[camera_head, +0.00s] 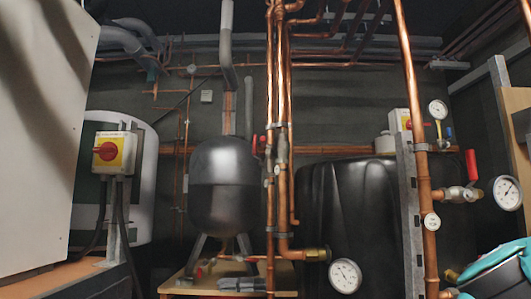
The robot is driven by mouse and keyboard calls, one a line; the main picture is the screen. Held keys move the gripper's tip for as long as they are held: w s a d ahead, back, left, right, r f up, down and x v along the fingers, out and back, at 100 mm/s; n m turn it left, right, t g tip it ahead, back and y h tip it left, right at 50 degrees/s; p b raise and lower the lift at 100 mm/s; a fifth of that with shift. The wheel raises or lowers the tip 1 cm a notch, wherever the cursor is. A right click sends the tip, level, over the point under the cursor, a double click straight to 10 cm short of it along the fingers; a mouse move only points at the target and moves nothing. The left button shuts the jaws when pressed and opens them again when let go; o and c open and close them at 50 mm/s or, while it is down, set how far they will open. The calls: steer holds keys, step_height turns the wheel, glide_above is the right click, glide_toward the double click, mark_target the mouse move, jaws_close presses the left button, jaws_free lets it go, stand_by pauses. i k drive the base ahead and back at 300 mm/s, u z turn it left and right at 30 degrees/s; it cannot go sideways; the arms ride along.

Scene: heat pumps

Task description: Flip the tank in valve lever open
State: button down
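A red lever (471,165) stands upright on a brass valve (458,194) at the right. The valve runs sideways from a thick vertical copper pipe (415,100), so the lever lies across the valve's line. A round white tag (432,222) with writing too small to read hangs on this pipe. Another small red handle (259,145) shows beside the central copper pipes (278,90), partly hidden. I cannot tell from the labels which one is the tank in valve. My gripper is not in view.
Round gauges sit at the right (507,193) and lower middle (345,276). A black tank (345,210) and a grey vessel (222,185) stand behind the pipes. A red-and-yellow switch box (113,152) is at left. A teal item (495,262) fills the lower right corner.

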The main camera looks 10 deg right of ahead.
mark_target(263, 138)
steer(key=z, duration=0.25)
steer(key=i, duration=1.15)
steer(key=u, duration=0.9)
